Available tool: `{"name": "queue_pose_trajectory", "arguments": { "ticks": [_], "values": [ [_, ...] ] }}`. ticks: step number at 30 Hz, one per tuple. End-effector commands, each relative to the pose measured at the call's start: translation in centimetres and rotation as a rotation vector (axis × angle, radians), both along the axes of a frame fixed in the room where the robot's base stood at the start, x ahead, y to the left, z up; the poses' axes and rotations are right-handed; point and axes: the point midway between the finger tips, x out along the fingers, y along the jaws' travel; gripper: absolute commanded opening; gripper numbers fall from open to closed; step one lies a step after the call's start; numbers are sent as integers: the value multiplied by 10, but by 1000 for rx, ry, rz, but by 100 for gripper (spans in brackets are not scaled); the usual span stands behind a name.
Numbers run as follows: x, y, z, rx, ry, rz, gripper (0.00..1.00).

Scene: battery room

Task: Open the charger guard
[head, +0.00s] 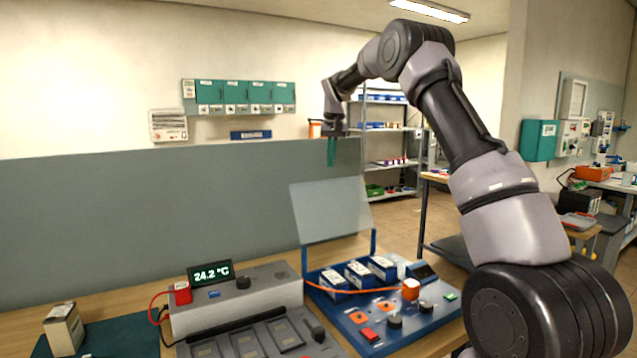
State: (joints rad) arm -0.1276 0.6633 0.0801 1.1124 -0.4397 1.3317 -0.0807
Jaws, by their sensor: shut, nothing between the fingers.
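The charger guard (330,211) is a clear, pale panel at the back of the blue charger (352,325). It stands raised and leans up from blue side posts, so the charger's top is uncovered. Several blue-and-white battery packs (358,274) sit in the charger, behind an orange cable and its orange plug (410,289). My gripper (331,164) hangs above the guard's top edge with its teal fingers pointing down. The fingers are together and empty, and look apart from the guard.
A grey unit (236,297) with a temperature display (210,273) stands left of the charger on the wooden bench. A grey partition (140,218) runs along the bench's back. A shelf rack (388,150) stands farther back. Space above the charger is free.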

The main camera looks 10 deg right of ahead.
Motion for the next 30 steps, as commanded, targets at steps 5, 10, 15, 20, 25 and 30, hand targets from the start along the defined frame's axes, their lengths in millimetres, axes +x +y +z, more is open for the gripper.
{"name": "queue_pose_trajectory", "arguments": {
  "ticks": [5, 10, 15, 20, 25, 30],
  "values": [
    [2, 29, 2, -15, -136, 332, 0],
    [4, 40, 1, -29, -190, 445, 0],
    [11, 44, -16, -31, -191, 453, 0],
    [23, 48, -45, -31, -190, 451, 0],
    [35, 53, -75, -31, -190, 451, 0],
    [33, 51, -84, -31, -194, 449, 0]
  ]
}}
